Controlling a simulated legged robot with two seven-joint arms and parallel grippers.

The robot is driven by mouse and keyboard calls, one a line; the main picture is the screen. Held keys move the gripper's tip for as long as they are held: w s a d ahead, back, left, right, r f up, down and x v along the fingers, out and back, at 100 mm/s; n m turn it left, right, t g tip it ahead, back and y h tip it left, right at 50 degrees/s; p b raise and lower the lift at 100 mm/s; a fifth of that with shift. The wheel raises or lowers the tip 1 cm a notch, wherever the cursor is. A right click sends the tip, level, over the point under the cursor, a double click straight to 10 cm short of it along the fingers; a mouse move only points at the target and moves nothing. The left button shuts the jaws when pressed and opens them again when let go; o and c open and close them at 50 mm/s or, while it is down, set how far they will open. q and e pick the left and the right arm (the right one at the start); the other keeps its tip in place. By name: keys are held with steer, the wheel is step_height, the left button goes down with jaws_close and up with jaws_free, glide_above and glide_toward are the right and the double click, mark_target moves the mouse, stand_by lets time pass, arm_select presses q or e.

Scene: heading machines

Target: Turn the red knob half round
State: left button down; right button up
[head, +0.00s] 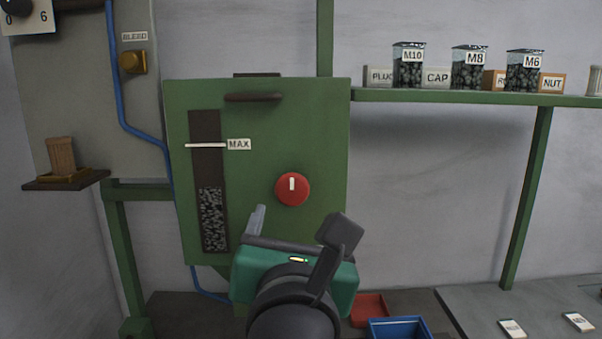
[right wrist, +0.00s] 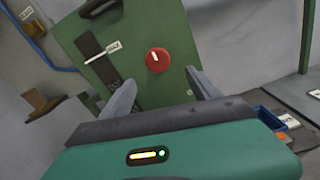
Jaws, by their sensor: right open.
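The red knob (head: 292,189) is round with a white pointer mark that stands upright. It sits on the front of a green cabinet (head: 270,130), right of a dark level window. It also shows in the right wrist view as the red knob (right wrist: 158,60), between and beyond the fingers. My right gripper (head: 298,225) is below and in front of the knob in the head view. Its two grey fingers (right wrist: 163,88) are wide apart in the right wrist view, with nothing between them, apart from the knob. My left gripper is not in view.
A green shelf (head: 450,98) at the right holds labelled jars (head: 408,66) and small boxes. A blue bin (head: 398,328) and a red bin (head: 369,309) stand low, right of my right gripper. A blue hose (head: 118,80) runs left of the cabinet.

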mark_target(292, 193)
steer(key=w, duration=0.4)
steer(key=w+p, duration=0.1)
steer(key=w, duration=0.7)
steer(key=shift+w+a+r, duration=0.1)
steer(key=shift+w+a, duration=0.25)
steer(key=shift+w+d, duration=0.15)
steer(key=shift+w, duration=0.4)
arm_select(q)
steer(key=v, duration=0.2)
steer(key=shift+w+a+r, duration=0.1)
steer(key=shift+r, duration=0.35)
arm_select(e)
steer(key=shift+c, duration=0.2)
steer(key=c, duration=1.3)
steer(key=shift+o, duration=0.2)
